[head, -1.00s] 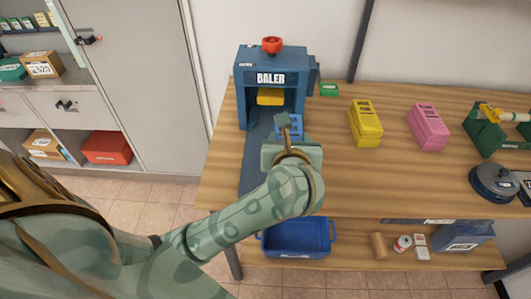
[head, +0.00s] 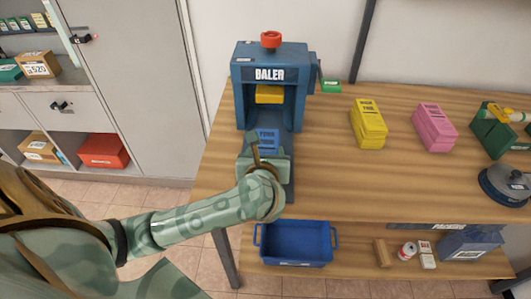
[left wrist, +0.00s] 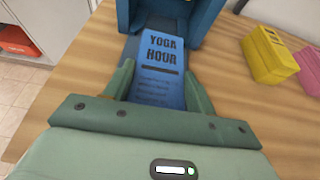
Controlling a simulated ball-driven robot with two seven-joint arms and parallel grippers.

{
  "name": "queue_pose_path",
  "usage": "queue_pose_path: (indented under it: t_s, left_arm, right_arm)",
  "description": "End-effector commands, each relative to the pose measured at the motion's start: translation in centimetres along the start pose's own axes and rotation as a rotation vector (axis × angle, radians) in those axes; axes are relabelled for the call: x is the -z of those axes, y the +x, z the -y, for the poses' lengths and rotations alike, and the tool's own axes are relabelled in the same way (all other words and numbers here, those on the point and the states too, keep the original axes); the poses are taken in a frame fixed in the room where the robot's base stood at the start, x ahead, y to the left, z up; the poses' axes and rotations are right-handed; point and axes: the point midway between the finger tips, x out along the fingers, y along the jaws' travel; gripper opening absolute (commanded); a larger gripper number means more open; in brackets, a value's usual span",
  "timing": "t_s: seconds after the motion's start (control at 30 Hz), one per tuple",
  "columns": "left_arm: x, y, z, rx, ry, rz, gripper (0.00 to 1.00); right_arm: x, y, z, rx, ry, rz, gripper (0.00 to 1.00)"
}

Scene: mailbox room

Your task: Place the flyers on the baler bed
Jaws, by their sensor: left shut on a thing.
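The blue flyers (head: 268,138) are a stack marked "YOGA HOUR" in the left wrist view (left wrist: 160,58). My left gripper (head: 265,158) is shut on their near end, with one finger on each side (left wrist: 158,72). The blue baler (head: 270,53) stands at the back left of the table. Its dark blue bed (head: 289,186) runs from the opening toward the table's front edge. The flyers are over the bed, in front of the opening. I cannot tell whether they touch it. My gripper hides part of the bed. My right gripper is not in view.
A yellow stack (head: 368,123) and a pink stack (head: 434,127) stand on the wooden table (head: 330,165) to the right. A blue bin (head: 296,243) sits on the shelf below. A yellow block (head: 269,94) hangs inside the baler.

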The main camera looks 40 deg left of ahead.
Motion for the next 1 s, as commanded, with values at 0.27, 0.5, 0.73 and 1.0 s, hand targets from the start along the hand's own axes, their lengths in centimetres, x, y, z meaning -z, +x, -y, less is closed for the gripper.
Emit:
queue_pose_path:
  t_s: [0.27,0.5,0.73,1.0]
  left_arm:
    - [0.2,0.1,0.0,0.0,0.0,0.0,0.78]
    - [-0.3,-0.2,0.0,0.001,0.0,0.002,0.78]
    - [-0.3,-4.5,0.1,0.004,-0.003,-0.002,0.78]
    - [-0.2,-10.3,0.0,0.001,-0.003,-0.002,0.78]
  right_arm:
    - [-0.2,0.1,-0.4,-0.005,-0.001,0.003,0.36]
    - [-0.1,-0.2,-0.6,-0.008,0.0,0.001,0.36]
    - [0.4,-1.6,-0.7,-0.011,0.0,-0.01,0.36]
    - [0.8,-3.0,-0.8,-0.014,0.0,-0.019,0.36]
